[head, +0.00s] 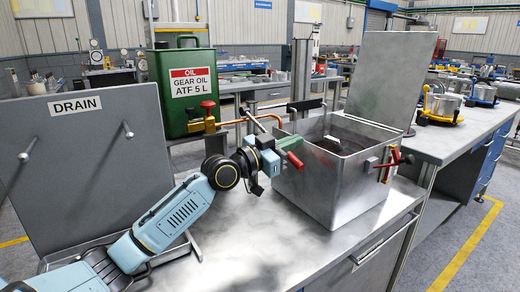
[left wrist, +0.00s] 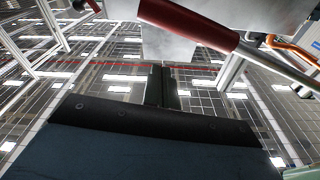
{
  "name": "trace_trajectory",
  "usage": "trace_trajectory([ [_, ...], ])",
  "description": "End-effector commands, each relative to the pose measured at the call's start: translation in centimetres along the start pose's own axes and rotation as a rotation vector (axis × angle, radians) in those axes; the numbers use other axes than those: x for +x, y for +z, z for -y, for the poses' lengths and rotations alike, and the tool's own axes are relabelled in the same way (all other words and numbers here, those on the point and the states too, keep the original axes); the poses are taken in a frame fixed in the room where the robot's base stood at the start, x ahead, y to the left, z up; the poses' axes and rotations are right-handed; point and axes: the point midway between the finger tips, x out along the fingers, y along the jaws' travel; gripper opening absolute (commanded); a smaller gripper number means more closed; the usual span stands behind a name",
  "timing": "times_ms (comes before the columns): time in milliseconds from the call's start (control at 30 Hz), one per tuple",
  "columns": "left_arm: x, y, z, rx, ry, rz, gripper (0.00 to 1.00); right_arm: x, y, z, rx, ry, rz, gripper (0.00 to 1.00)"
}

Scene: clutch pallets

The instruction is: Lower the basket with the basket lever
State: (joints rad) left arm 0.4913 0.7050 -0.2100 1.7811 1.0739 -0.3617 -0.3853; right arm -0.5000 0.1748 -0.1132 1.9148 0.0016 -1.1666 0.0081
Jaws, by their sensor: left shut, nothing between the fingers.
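A grey metal tank (head: 335,190) stands on the bench with its lid raised. The basket, inside the tank, shows only a dark part (head: 330,137) below the rim; its depth is hard to tell. A lever with a red grip (head: 294,160) is at the tank's left side, and I take it for the basket lever. In the left wrist view a red grip (left wrist: 188,22) on a metal rod crosses the top. My left gripper (head: 274,158) is beside the red grip in the head view, shut and empty. In the left wrist view its dark fingers (left wrist: 160,88) point toward the tank, below the grip.
A green gear oil can (head: 186,105) with a brass valve stands behind my left arm. A grey DRAIN panel (head: 90,160) is at left. Another red-handled fitting (head: 393,158) sits on the tank's right side. The bench top in front is clear.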

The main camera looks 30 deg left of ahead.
Motion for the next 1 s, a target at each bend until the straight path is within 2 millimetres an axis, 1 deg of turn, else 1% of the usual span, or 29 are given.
trace_trajectory([
  [33, -1.3, 0.4, 0.0, 0.004, 0.001, 0.011, 0.0, 0.1, 0.0, -0.1, 0.0, 0.002, -0.001, 0.28],
  [100, -2.7, 0.4, 0.1, 0.004, 0.001, 0.01, 0.0, 0.5, 0.2, -0.2, -0.001, 0.003, 0.001, 0.28],
  [300, -6.1, 0.4, 0.1, 0.004, 0.001, 0.011, 0.0, 0.9, 0.5, -0.3, -0.002, 0.006, 0.004, 0.28],
  [400, -7.3, 0.4, 0.1, 0.002, 0.002, 0.01, 0.0, 1.0, 0.5, -0.4, -0.002, 0.006, 0.005, 0.28],
  [500, -8.2, 0.4, 0.2, 0.002, 0.0, 0.008, 0.0, 1.0, 0.5, -0.4, -0.002, 0.006, 0.005, 0.28],
  [633, -8.8, 0.2, 0.1, 0.001, 0.001, 0.005, 0.0, 1.0, 0.5, -0.4, -0.002, 0.006, 0.005, 0.28],
  [1000, -9.1, 0.2, 0.1, 0.001, 0.001, 0.004, 0.0, 1.0, 0.5, -0.4, -0.003, 0.006, 0.005, 0.28],
])
